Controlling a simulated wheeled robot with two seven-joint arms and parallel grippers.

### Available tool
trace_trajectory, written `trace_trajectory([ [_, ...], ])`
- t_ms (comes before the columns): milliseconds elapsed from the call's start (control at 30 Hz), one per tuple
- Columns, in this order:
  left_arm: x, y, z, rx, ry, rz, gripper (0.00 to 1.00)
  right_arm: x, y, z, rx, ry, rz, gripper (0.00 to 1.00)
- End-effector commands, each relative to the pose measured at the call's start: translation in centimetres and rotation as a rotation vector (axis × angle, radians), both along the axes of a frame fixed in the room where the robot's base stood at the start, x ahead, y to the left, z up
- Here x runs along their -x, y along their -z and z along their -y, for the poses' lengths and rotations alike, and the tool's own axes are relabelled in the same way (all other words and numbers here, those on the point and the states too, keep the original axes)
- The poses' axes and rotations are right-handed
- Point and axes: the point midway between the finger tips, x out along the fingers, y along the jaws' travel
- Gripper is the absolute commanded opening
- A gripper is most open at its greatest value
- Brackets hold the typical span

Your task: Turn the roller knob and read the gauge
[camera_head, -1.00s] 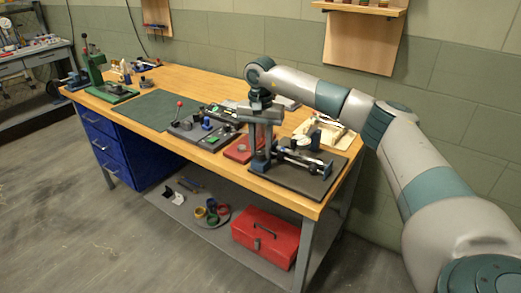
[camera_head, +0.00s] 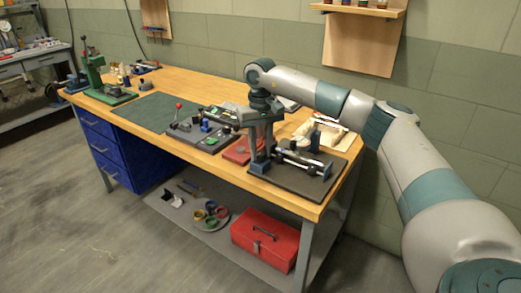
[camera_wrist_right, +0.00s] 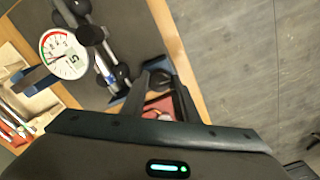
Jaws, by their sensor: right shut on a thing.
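The thruster rig stands on a dark base plate (camera_head: 318,184) at the table's right front corner, with metal rods and blue end blocks. My right gripper (camera_head: 260,163) points down at the rig's left end. In the wrist view its fingers (camera_wrist_right: 158,98) are closed around a dark round knob (camera_wrist_right: 160,78), which looks like the roller knob; the fingers partly hide it. The white round gauge (camera_wrist_right: 62,50), with a green and red scale, is beside the rig in the wrist view. Its exact reading is too small to tell. My left gripper is not in view.
A red plate (camera_head: 238,151) and a grey fixture with a red-tipped lever (camera_head: 179,106) are left of the rig. A cream tray (camera_head: 330,133) stands behind it. The green mat (camera_head: 140,112) is bare. A red toolbox (camera_head: 265,238) is on the lower shelf.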

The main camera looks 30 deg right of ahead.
Motion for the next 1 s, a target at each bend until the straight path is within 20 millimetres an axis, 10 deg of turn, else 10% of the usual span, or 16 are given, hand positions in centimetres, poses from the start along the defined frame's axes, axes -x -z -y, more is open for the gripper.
trace_trajectory([
  [333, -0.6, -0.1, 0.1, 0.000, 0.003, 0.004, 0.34, -0.2, -0.3, 0.1, 0.000, 0.000, 0.007, 0.05],
  [367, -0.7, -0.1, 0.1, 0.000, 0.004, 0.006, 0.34, -0.2, -0.3, 0.1, -0.001, 0.000, 0.007, 0.32],
  [433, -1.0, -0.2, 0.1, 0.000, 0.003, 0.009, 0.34, -0.1, -0.3, 0.1, 0.000, 0.000, 0.006, 0.46],
  [1000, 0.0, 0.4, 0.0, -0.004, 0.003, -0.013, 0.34, -0.1, -1.5, 0.0, 0.000, -0.001, 0.003, 0.46],
])
